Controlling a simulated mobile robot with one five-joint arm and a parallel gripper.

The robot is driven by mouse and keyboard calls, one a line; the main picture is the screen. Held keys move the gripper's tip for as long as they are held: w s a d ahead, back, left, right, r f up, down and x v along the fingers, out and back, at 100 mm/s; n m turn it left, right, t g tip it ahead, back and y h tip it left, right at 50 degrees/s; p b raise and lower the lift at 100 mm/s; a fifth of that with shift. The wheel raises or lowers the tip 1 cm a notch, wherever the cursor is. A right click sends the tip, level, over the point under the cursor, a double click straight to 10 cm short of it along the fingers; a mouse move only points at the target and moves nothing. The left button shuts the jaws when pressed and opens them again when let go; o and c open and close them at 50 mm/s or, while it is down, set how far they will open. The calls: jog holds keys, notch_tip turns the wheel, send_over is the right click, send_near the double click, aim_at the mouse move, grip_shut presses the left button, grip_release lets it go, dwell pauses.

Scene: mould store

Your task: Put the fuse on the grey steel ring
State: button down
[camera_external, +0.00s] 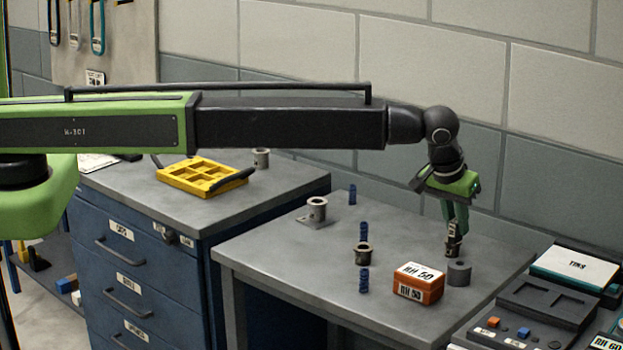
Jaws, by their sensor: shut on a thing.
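My gripper (454,224) points down over the right part of the grey table, its green fingers shut on a small upright thing, which I take to be the fuse (453,246). It has a brownish metal lower end and a pale marking between the fingers. A short dark grey cylinder with a hole in its top (459,274) stands just below it in the picture; whether they touch I cannot tell. A lighter grey ring on a flat base plate (317,209) stands at the table's back left. Which of these two is the grey steel ring I cannot tell for sure.
An orange box marked RH 50 (418,284) stands close left of the dark cylinder. A bronze-rimmed bush (363,254) and several blue pieces (364,281) stand mid-table. A dark organiser (545,302) is at right. A yellow tray (200,180) lies on the blue cabinet.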

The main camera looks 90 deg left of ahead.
jog(key=w+a+f+b, duration=0.1)
jog(key=a, duration=0.1)
jog(key=w+a+f+b, duration=0.1)
jog(key=a+f, duration=0.1)
jog(key=w+a+f+b, duration=0.1)
jog(key=a, duration=0.1)
jog(key=shift+w+a+f, duration=0.2)
jog(key=shift+w+f, duration=0.1)
jog(key=shift+f, duration=0.1)
jog(key=shift+a, duration=0.2)
notch_tip(320, 180, down, 4)
jog(key=b, duration=0.4)
jog(key=shift+f+b, duration=0.2)
jog(key=shift+b, duration=0.2)
jog(key=shift+r, duration=0.3)
jog(key=shift+f, duration=0.25)
jog(key=c, duration=1.3)
grip_release()
jog(key=shift+c, duration=0.2)
jog(key=shift+r, duration=0.1)
jog(key=p+v, duration=1.1)
jog(key=v, duration=0.1)
jog(key=s+f+m+g+h, duration=0.1)
jog(key=s+m, duration=0.8)
jog(key=s, duration=2.8)
jog(key=shift+d+f+g+h+p, duration=0.3)
jog(key=shift+d+g+h, duration=0.15)
jog(key=shift+g+h, duration=0.65)
